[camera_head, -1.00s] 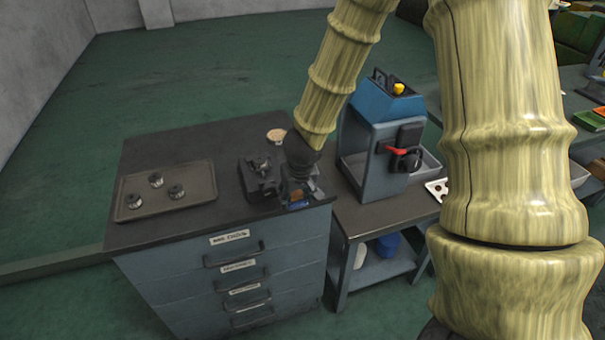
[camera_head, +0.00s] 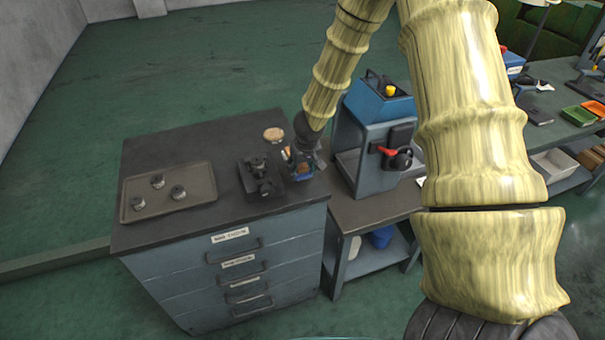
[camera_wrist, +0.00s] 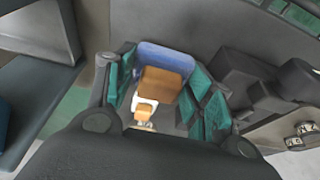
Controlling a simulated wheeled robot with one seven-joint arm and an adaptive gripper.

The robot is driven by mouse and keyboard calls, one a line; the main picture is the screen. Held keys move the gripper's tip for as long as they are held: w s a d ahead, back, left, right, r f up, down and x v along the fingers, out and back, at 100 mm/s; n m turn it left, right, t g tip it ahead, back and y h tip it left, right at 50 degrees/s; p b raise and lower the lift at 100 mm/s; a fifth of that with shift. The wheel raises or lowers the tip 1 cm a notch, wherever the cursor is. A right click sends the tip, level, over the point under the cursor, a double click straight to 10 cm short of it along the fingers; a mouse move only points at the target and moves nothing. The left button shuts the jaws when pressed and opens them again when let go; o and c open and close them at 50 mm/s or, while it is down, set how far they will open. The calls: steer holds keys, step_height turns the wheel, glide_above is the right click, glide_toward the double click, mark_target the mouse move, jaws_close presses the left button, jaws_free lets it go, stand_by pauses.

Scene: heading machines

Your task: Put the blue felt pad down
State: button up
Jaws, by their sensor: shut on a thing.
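My gripper (camera_head: 303,166) is over the right end of the dark cabinet top (camera_head: 200,145), just right of a black fixture. In the wrist view its green-lined fingers (camera_wrist: 162,88) are closed around the blue felt pad (camera_wrist: 168,56). The pad shows as a blue rounded edge behind a tan block, with a small orange and white part below it. In the head view only a small bit of blue and orange shows at the fingertips. I cannot tell whether the pad touches the cabinet top.
The black fixture (camera_head: 262,183) stands close left of my gripper. A round tan disc (camera_head: 274,134) lies behind it. A tray (camera_head: 205,193) with three dark round parts is at left. A blue-grey machine (camera_head: 375,140) stands close right. Bare top lies between tray and fixture.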

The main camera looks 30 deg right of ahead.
mark_target(303, 172)
steer(key=shift+s+b+x, duration=0.2)
steer(key=shift+b+x, duration=0.4)
steer(key=shift+x, duration=0.3)
steer(key=shift+s+b+x, duration=0.2)
steer(key=shift+b+x, duration=0.35)
steer(key=shift+x, duration=0.3)
steer(key=shift+f, duration=0.2)
steer(key=o, duration=1.3)
